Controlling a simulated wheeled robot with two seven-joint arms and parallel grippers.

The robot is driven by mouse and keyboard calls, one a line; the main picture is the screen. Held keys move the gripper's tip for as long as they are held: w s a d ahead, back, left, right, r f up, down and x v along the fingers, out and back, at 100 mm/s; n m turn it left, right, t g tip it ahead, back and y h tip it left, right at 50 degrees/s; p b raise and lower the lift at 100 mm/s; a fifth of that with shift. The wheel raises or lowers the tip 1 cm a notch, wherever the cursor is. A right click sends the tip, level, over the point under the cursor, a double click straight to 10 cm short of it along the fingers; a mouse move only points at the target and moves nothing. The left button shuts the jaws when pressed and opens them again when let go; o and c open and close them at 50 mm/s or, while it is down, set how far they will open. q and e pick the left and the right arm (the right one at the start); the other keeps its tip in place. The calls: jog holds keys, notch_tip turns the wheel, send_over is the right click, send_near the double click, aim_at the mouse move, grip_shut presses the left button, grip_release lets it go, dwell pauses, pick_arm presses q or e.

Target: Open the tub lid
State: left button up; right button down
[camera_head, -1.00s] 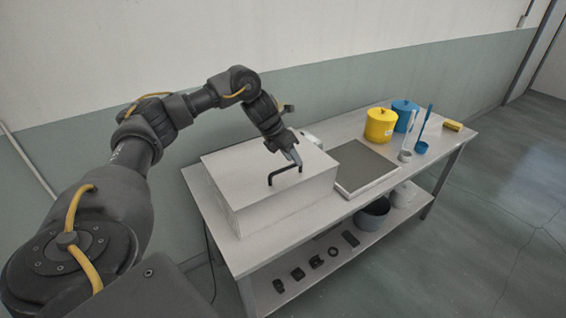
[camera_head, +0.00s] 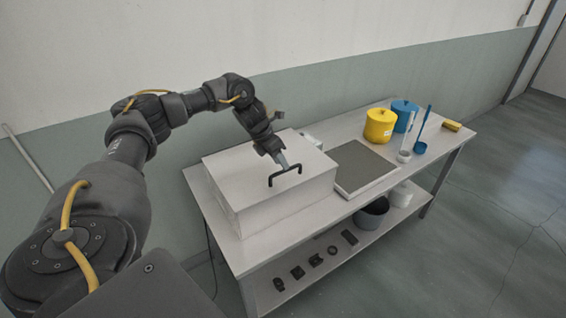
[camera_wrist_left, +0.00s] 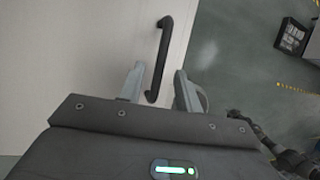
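The tub (camera_head: 285,207) is a white box on the table, with its pale lid (camera_head: 235,170) shut flat on top. A black bar handle (camera_head: 284,174) stands on the lid near its front edge. My left gripper (camera_head: 290,168) is at the handle, pointing down and forward. In the left wrist view the black handle (camera_wrist_left: 163,50) reaches down between the two grey fingers, with a gap on each side, so the left gripper (camera_wrist_left: 159,78) is open around its lower end. Contact with the lid cannot be told. My right gripper is not in view.
A dark flat panel (camera_head: 362,166) lies right of the tub. A yellow pot (camera_head: 380,126), a blue pot (camera_head: 404,112), a blue ladle (camera_head: 421,147) and a yellow block (camera_head: 452,126) stand farther right. The lower shelf holds a dark pot (camera_head: 372,215) and several small black parts.

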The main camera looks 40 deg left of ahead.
pick_arm(q)
jog(key=shift+x, duration=1.2)
grip_shut()
